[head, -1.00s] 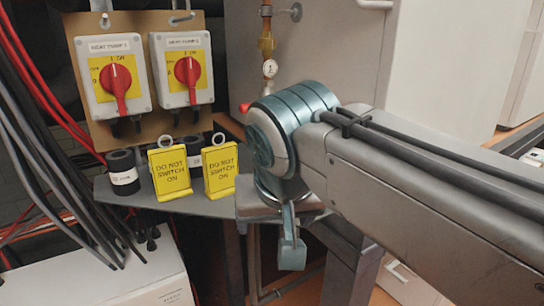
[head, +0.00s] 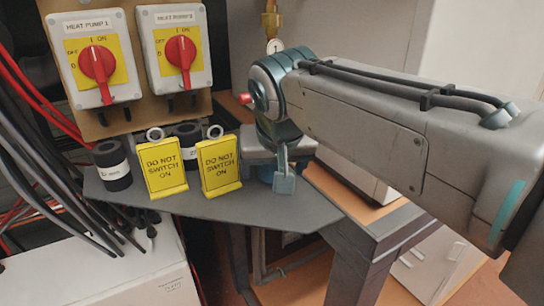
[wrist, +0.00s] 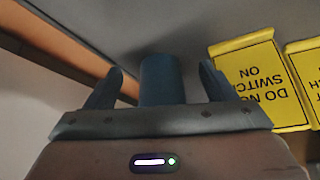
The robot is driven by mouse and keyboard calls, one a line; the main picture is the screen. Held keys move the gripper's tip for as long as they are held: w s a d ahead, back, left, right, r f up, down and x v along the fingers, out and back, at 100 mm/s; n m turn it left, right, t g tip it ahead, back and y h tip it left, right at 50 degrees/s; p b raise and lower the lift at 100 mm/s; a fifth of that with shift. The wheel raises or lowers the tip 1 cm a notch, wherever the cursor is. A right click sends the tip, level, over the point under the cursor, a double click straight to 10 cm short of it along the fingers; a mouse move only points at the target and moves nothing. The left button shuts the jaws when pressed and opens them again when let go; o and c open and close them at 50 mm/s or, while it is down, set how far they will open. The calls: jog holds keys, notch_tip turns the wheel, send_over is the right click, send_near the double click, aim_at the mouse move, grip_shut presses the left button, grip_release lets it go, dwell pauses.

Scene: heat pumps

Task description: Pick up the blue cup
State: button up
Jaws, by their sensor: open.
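The blue cup (wrist: 161,79) stands between the two fingers of my gripper (wrist: 158,88) in the wrist view, with a gap on each side. My gripper is open and has nothing clamped. Its palm edge hides the near part of the cup. In the head view, my gripper (head: 281,178) is low over the right part of the grey shelf (head: 265,214). There the cup (head: 265,173) is mostly hidden behind the gripper, with only a small blue patch showing.
Two yellow "DO NOT SWITCH ON" tags (head: 162,168) (head: 219,166) stand just left of my gripper. Heat pump switches (head: 97,62) (head: 181,53) are on the board above. The shelf's front is clear.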

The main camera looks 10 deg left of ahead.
jog(key=w, duration=0.2)
jog(key=w+a+p, duration=0.1)
jog(key=w, duration=0.1)
jog(key=shift+w, duration=0.2)
jog(key=shift+w+a+f+p, duration=0.15)
jog(key=shift+w+f+p, duration=0.3)
jog(key=shift+f, duration=0.1)
jog(key=shift+s, duration=0.1)
jog(key=c, duration=1.1)
